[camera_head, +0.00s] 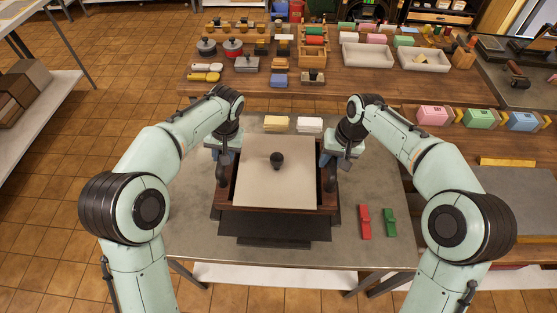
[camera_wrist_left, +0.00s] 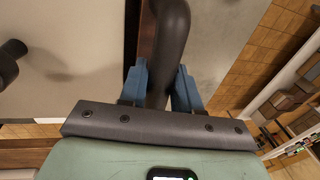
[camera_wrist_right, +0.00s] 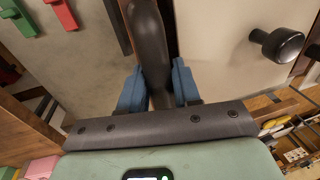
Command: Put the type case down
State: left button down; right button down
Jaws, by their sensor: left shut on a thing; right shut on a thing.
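The type case is a wooden tray (camera_head: 285,209) with a pale board (camera_head: 270,190) on it that has a black knob (camera_head: 277,158). It looks level, over the grey table (camera_head: 190,235). My left gripper (camera_head: 222,160) is shut on the case's dark left handle (camera_wrist_left: 168,45). My right gripper (camera_head: 332,160) is shut on its dark right handle (camera_wrist_right: 150,45). In both wrist views the blue fingers sit on either side of a handle. A dark flat area (camera_head: 274,228) shows in front of the case. I cannot tell whether the case's underside touches anything.
Yellow (camera_head: 277,123) and white (camera_head: 309,124) blocks lie behind the case. Red (camera_head: 365,222) and green (camera_head: 390,222) pieces lie to its right. A wooden bench (camera_head: 340,88) with several inks, tools and white trays stands behind. The table's front left is bare.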

pick_arm(q)
jog(key=shift+w+r, duration=0.15)
pick_arm(e)
jog(key=shift+w+r, duration=0.15)
jog(key=shift+r, duration=0.05)
